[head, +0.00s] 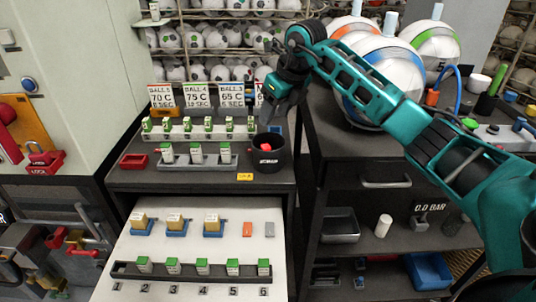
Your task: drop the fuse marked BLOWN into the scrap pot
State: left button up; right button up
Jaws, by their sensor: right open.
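My right gripper (271,106) is open, with nothing seen between its fingers. It hangs above the black scrap pot (268,162), near the temperature cards. A small red item (266,147) shows inside the pot; I cannot tell what it is. Small white blocks with green tops, which look like fuses, stand in several rows. One row (203,267) is in the numbered front rail, where place 1 is empty. Three more (196,152) stand in a grey holder beside the pot, and a back row (187,126) stands behind them. I cannot read BLOWN on any. My left gripper is out of view.
A red tray (133,161) and a yellow label (245,177) lie on the dark bench top. Yellow blocks on blue bases (174,223) sit on the pale pull-out board. Large balls (385,65) and my right arm fill the right side.

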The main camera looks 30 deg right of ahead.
jog(key=v, duration=1.3)
jog(key=shift+f, duration=0.1)
